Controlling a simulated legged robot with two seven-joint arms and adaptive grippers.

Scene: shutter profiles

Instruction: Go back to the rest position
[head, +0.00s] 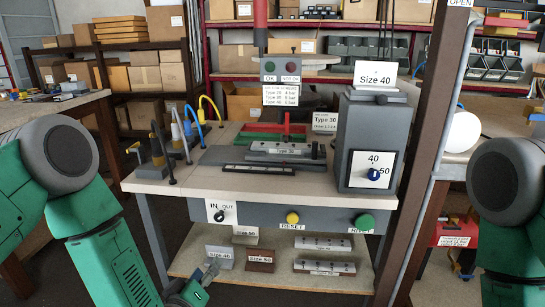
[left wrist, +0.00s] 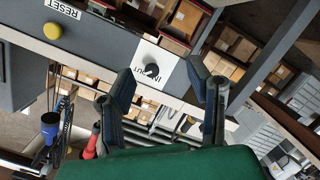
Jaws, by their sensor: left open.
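My left arm comes in from the left of the head view. My left gripper (head: 207,274) is low, in front of the workbench's lower shelf and below the IN/OUT switch (head: 218,215). In the left wrist view my left gripper (left wrist: 168,82) has its two dark fingers spread, with nothing between them. The IN/OUT switch (left wrist: 152,71) shows beyond the fingers, apart from them. Green and grey links of my right arm show at the right edge of the head view. My right gripper is out of the picture.
The workbench (head: 160,187) has a front panel with a yellow RESET button (head: 292,218) and a green button (head: 365,222). A grey box marked Size 40 (head: 368,140) stands on it. Labelled profiles, including a brown one (head: 260,260), lie on the lower shelf (head: 310,283). A brown post (head: 432,130) rises at right.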

